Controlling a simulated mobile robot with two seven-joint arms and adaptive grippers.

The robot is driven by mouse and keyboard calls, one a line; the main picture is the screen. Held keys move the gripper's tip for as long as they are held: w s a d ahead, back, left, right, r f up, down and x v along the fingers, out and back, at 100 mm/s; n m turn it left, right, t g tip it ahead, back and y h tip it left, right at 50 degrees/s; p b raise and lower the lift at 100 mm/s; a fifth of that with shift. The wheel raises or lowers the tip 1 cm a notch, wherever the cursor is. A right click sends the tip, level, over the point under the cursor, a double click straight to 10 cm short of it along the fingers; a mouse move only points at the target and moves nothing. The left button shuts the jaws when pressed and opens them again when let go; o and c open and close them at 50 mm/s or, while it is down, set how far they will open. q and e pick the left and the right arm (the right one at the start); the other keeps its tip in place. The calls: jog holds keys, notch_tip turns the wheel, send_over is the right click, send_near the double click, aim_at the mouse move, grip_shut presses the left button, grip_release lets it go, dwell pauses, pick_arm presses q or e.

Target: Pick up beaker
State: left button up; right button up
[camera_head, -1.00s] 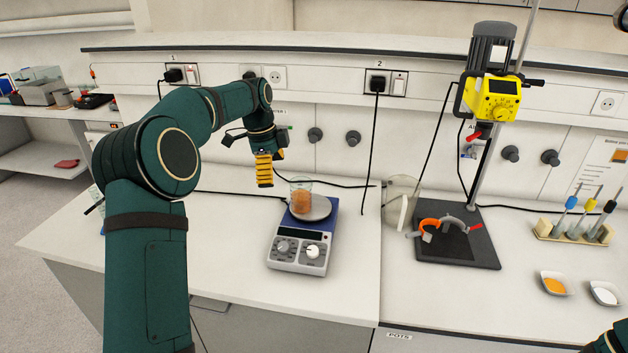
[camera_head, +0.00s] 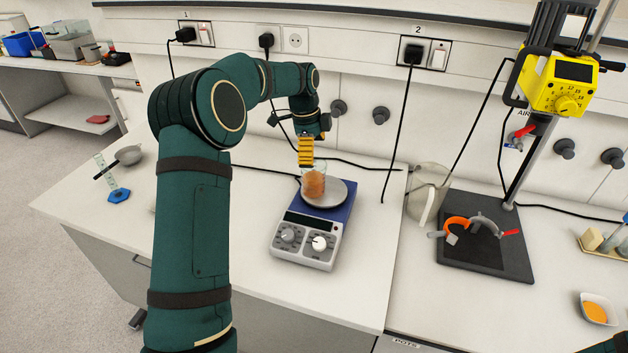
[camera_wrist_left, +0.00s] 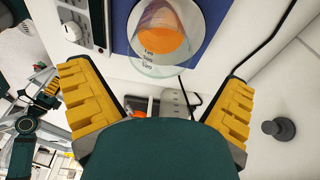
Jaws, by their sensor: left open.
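A small clear beaker (camera_head: 313,184) with orange contents stands on the round pan of a hot plate or scale (camera_head: 306,236). In the left wrist view the beaker (camera_wrist_left: 163,40) shows at the top centre, ahead of the yellow fingers. My left gripper (camera_head: 306,152) points down just above and behind the beaker, partly covering its rim in the head view. In the left wrist view the left gripper (camera_wrist_left: 160,100) has its two fingers wide apart with nothing between them. Only an edge of my right arm shows at the lower right; its gripper is out of view.
A larger clear beaker (camera_head: 427,192) stands right of the scale, next to a black stand base (camera_head: 485,255) with an orange clamp ring. A yellow stirrer (camera_head: 560,84) hangs on the stand. Cables run along the back. The bench front is clear.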

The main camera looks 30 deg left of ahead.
aim_at(314, 178)
pick_arm(q)
jog(key=shift+d+f, duration=0.15)
jog(key=shift+f, duration=1.35)
jog(key=shift+d+f, duration=0.1)
jog(key=shift+f, duration=1.4)
jog(key=c, duration=1.3)
